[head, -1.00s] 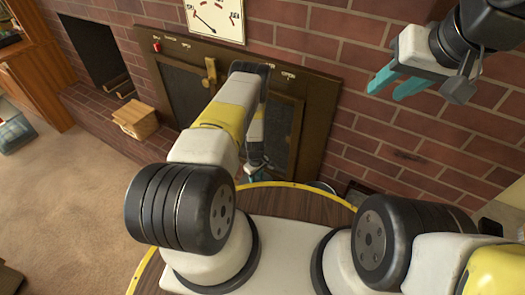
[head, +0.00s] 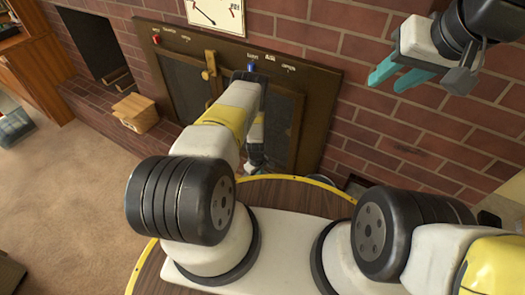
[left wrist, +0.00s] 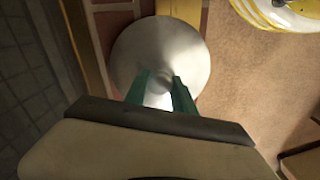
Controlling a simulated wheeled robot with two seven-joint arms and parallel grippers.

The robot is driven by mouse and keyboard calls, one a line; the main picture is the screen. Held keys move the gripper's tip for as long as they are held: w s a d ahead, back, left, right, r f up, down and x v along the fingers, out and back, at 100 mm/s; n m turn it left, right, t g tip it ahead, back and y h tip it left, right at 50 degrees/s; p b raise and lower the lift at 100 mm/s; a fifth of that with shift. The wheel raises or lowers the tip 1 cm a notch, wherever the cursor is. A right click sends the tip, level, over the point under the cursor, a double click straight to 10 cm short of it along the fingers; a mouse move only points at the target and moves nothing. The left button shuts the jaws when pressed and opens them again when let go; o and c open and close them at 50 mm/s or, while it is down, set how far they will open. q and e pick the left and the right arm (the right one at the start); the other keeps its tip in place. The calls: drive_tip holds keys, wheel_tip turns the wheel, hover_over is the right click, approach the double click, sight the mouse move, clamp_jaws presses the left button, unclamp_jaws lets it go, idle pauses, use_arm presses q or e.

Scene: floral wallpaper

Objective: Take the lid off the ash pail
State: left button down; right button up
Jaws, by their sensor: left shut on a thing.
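The ash pail's lid (left wrist: 150,45) is a round, grey metal disc in the left wrist view, seen from above. My left gripper (left wrist: 160,95) has its green fingers over the lid's near part and is shut on it; the exact grip spot is hard to make out. The pail's body is hidden under the lid. In the head view, my left arm largely covers my left gripper (head: 256,166), low in front of the fireplace doors. A small grey curved edge (head: 322,180) shows beside it, perhaps the lid or pail. My right gripper (head: 400,78) is open and empty, raised before the brick wall.
Dark fireplace doors (head: 187,88) in a bronze frame stand close ahead, with a brick wall (head: 400,135) to the right. Open carpet (head: 70,190) lies to the left.

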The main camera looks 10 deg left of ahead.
use_arm(q)
drive_tip(key=shift+f, duration=0.6)
drive_tip(key=shift+c, duration=1.8)
unclamp_jaws()
drive_tip(key=shift+r, duration=0.1)
